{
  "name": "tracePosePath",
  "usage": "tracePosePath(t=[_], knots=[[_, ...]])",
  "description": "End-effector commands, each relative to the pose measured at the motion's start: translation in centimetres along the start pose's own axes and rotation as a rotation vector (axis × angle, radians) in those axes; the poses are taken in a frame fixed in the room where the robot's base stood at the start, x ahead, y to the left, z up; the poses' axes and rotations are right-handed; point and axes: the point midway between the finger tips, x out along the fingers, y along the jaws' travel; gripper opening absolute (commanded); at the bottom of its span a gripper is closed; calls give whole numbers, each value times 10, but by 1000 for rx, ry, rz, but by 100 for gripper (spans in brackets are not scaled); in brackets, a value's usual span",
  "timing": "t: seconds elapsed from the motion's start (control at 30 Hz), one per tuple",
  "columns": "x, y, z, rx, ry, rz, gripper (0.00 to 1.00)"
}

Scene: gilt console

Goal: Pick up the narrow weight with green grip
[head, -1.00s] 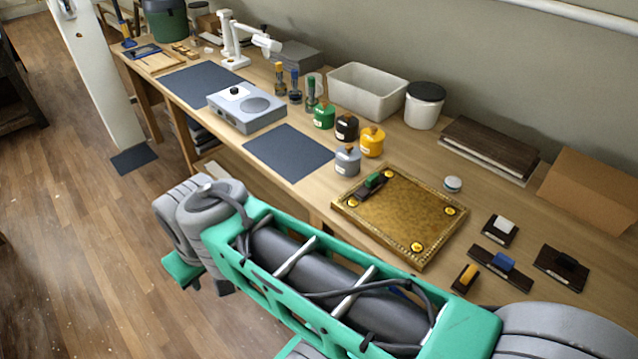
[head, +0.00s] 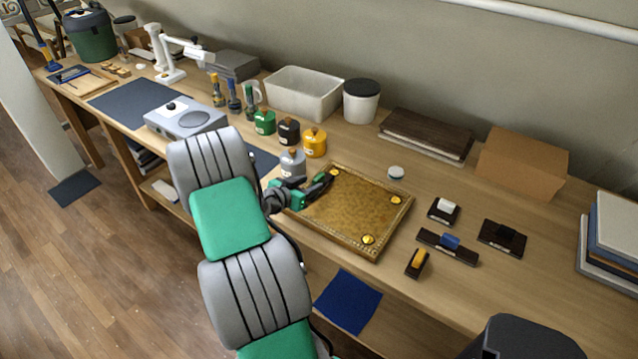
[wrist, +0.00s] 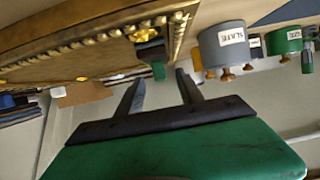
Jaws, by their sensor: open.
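The narrow weight with green grip (wrist: 151,52) shows in the wrist view as a dark block with a green grip, at the edge of the gilt tray (wrist: 80,38). My gripper (wrist: 160,78) is open and empty, its two dark fingers pointing at the weight. The weight lies just beyond the fingertips, between their lines, and apart from them as far as I can tell. In the head view my gripper (head: 318,187) is over the left corner of the gilt tray (head: 345,248), and there the weight is hard to tell from the dark fingers.
A grey pot (head: 292,162) stands close left of my gripper, with yellow (head: 315,145), black (head: 289,132) and green (head: 264,122) pots behind. Weights with white (head: 445,206), blue (head: 450,242), black (head: 503,237) and orange (head: 418,261) grips lie right of the tray.

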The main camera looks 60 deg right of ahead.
Motion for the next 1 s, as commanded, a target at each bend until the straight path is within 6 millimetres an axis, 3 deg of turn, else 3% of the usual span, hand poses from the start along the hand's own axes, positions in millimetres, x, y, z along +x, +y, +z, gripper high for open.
tracePosePath(t=[0.17, 0.3, 0.53, 1.0], knots=[[28, 3, -14, 0, -1, 5, 44], [49, 3, -11, -2, -2, 2, 44], [53, 1, -9, -2, -3, -2, 44], [52, 1, -9, -2, -3, -2, 6]])
